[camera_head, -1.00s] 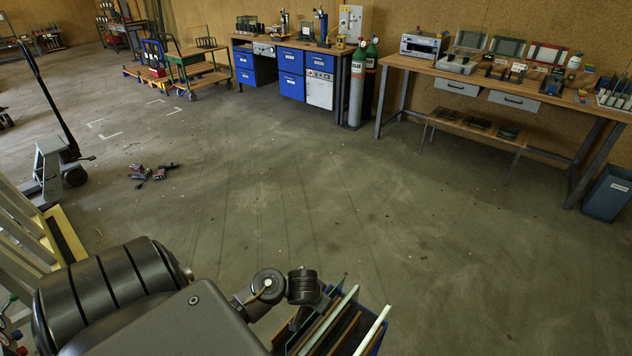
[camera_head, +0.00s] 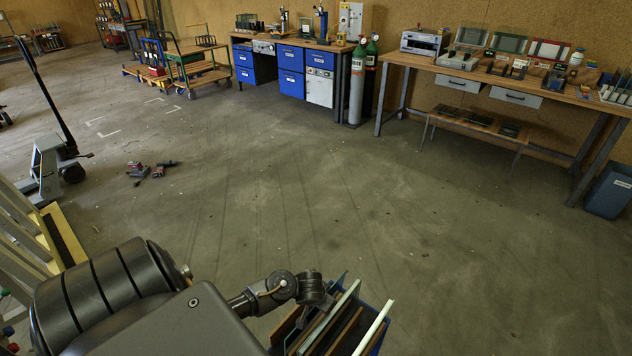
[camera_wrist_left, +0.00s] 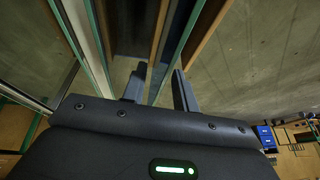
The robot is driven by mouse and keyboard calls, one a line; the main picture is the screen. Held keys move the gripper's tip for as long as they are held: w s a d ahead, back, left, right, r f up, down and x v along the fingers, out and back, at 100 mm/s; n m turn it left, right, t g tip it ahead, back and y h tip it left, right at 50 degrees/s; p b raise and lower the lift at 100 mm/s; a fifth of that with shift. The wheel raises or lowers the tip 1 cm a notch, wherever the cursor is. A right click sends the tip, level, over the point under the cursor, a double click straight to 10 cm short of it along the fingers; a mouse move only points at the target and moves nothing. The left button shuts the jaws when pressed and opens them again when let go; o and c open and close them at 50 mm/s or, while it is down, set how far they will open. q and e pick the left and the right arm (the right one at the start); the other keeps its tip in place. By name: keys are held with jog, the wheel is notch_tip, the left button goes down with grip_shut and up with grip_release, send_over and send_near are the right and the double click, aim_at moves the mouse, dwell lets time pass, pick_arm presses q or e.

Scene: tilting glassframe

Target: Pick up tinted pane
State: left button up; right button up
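A blue rack (camera_head: 379,343) at the bottom of the head view holds several upright panes and brown boards. A dark bluish pane (camera_head: 337,284), which looks like the tinted one, stands near its left side beside a pale-edged pane (camera_head: 343,303). My left wrist is just over the rack; its fingers are hidden in the head view. In the left wrist view my left gripper (camera_wrist_left: 160,88) is open, with a finger on either side of a thin dark pane (camera_wrist_left: 182,38). Gaps show beside the pane, and I see no firm grip. My right gripper is not in view.
A brown board (camera_wrist_left: 208,32) and pale-edged glass (camera_wrist_left: 83,38) stand close on either side of the fingers. A workbench (camera_head: 520,82) stands at the right back, a blue-drawer bench (camera_head: 290,70) behind. The middle floor is clear.

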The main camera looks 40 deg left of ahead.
pick_arm(q)
jog(key=shift+f, duration=0.1)
grip_shut()
jog(key=shift+w, duration=0.1)
dwell(1.3)
